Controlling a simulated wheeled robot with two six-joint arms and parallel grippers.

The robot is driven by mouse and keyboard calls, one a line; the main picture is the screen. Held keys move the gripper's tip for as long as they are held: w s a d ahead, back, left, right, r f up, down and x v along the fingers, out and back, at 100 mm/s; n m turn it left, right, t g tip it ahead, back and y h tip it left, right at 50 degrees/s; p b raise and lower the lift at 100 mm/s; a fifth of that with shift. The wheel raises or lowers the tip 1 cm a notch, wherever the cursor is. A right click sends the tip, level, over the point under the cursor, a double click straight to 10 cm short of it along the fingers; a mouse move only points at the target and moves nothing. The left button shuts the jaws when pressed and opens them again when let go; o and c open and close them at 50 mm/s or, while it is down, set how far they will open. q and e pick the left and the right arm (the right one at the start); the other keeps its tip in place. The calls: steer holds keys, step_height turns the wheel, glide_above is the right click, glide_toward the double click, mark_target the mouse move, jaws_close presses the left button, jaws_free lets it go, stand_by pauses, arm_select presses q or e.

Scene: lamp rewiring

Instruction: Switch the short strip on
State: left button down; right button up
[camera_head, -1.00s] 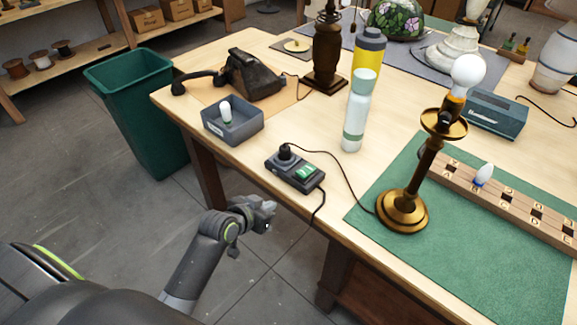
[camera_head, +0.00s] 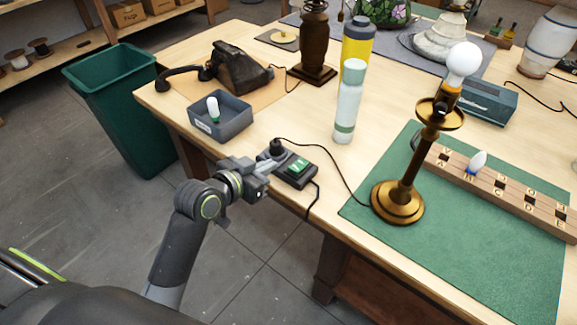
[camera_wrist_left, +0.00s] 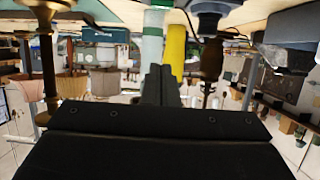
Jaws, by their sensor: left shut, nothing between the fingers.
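The short strip (camera_head: 309,178) is a dark block near the table's front edge, with a green rocker switch (camera_head: 298,165) on top. A black plug (camera_head: 277,147) stands in its left end. My left gripper (camera_head: 266,168) is shut and empty, close to the strip's left front side; I cannot tell whether it touches. The switch is not covered by the gripper. In the left wrist view the closed fingers (camera_wrist_left: 160,86) point toward the tabletop items, and I cannot make out the switch there. My right gripper is not in view.
A brass lamp (camera_head: 400,200) with a white bulb stands on the green mat (camera_head: 460,265). A pale bottle (camera_head: 348,105), a yellow bottle (camera_head: 356,45) and a grey tray (camera_head: 235,128) stand behind the strip. A cord runs from the plug toward the lamp.

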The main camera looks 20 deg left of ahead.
arm_select(q)
steer(key=p, duration=0.1)
glide_above(296, 167)
steer(key=s, duration=0.2)
steer(key=f, duration=0.1)
steer(key=a+f, duration=0.1)
steer(key=f, duration=0.1)
steer(key=shift+s+f, duration=0.1)
step_height(296, 167, down, 3)
steer(key=shift+s+r+p, duration=0.1)
steer(key=shift+r+p, duration=0.05)
steer(key=shift+p, duration=0.2)
steer(key=shift+s+f, duration=0.1)
steer(key=shift+f, duration=0.6)
steer(key=shift+s+a+f+b, duration=0.1)
steer(key=shift+s+f+b, duration=0.05)
steer(key=shift+f+b, duration=0.4)
steer(key=shift+r, duration=0.15)
